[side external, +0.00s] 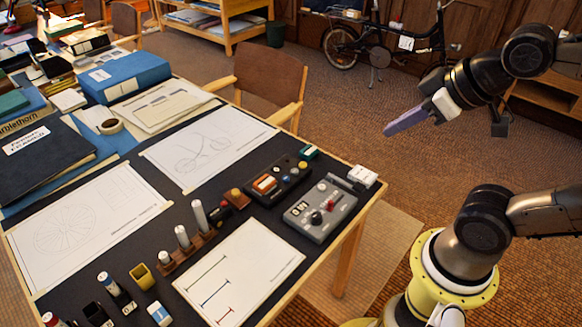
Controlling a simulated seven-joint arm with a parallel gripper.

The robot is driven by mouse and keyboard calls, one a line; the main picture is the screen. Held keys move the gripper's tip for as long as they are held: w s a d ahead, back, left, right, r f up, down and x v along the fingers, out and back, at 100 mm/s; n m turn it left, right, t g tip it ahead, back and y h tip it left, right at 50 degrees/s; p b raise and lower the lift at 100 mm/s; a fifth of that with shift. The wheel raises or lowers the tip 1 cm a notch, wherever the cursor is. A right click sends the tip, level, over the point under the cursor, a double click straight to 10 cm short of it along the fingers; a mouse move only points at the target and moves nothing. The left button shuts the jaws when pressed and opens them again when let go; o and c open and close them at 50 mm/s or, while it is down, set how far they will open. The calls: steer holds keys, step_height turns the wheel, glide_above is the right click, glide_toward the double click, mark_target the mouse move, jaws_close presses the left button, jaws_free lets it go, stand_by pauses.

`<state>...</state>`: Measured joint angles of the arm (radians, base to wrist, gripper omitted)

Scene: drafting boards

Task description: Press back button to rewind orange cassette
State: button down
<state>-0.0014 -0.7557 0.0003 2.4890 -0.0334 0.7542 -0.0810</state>
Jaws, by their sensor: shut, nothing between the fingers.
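A black device (293,178) lies near the table's right edge. An orange piece (265,183), which looks like the cassette, sits in its left part. Small pale and coloured buttons or keys show on the device, too small to tell which is the back button. My gripper (388,131) is shut and empty, its purple fingers pointing left and down. It is in the air at the upper right, past the table's right edge and well apart from the device.
A grey control box (322,208) with a knob and red lever stands beside the black device. A wooden rack (187,250) of upright cylinders stands to its left. Drawing sheets (208,147) cover much of the table. A chair (268,85) stands behind; a bicycle (375,45) is farther back.

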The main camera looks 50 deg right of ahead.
steer(key=shift+s+a+f+m+g, duration=0.15)
steer(key=shift+s+f+m+g, duration=0.15)
steer(key=shift+s+f+g, duration=0.35)
steer(key=shift+s+a+f+m+g, duration=0.1)
steer(key=shift+s+f+m+g, duration=0.25)
steer(key=shift+s+f, duration=0.35)
steer(key=shift+s+r, duration=0.1)
steer(key=shift+r, duration=0.1)
stand_by(2.0)
